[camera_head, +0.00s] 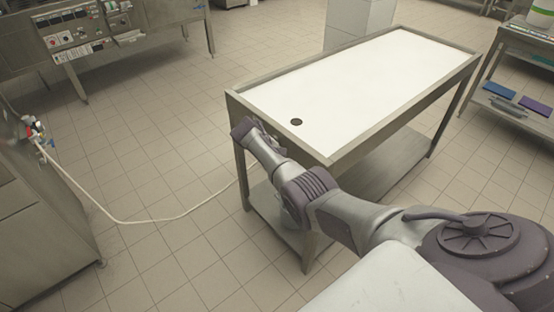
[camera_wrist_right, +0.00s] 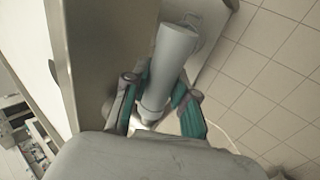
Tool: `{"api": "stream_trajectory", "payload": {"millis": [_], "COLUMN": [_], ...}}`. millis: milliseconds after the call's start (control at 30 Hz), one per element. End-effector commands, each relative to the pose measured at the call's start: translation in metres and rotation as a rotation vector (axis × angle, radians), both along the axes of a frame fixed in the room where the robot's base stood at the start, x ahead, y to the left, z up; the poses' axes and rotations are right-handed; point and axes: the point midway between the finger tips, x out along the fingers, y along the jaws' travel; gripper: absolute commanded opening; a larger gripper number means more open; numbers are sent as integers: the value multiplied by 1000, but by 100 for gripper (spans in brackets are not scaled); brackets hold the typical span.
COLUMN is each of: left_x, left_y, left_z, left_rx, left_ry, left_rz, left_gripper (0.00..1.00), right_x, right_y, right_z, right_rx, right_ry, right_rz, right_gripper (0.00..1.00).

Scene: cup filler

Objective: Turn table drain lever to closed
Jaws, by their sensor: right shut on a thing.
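The steel table (camera_head: 330,161) has a white top with a dark round drain hole (camera_head: 297,122) near its near left corner. My right arm reaches to that end of the table, and the arm hides its gripper in the head view. In the right wrist view my right gripper (camera_wrist_right: 160,98) has its teal-padded fingers on either side of a grey cylindrical drain part (camera_wrist_right: 173,58) beside the table's steel side, and is shut on it. I cannot tell whether this part is the lever or the pipe, nor its turn position. My left gripper is not in view.
A pale hose (camera_head: 150,219) runs over the tiled floor from a steel unit (camera_head: 38,225) at left towards the table. A steel machine with controls (camera_head: 75,40) stands at the back left. A shelf (camera_head: 512,112) stands at right. The floor left of the table is otherwise clear.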

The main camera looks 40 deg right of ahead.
Motion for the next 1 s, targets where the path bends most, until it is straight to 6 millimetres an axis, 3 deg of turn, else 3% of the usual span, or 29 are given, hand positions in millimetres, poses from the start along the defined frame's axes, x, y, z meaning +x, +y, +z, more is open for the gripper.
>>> {"api": "stream_trajectory", "payload": {"millis": [433, 467, 600, 1000], "left_x": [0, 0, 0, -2], "left_y": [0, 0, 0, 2], "left_z": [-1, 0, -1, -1], "left_rx": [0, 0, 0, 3], "left_ry": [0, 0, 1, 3], "left_rz": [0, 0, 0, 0], "left_gripper": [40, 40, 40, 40], "right_x": [1, 1, 1, 0], "right_y": [0, 0, 0, 3], "right_z": [3, 3, 2, 5], "right_rx": [-3, -3, -2, -1], "right_ry": [7, 7, 7, 6], "right_rz": [2, 2, 1, 1], "right_gripper": [0, 31, 52, 52]}}
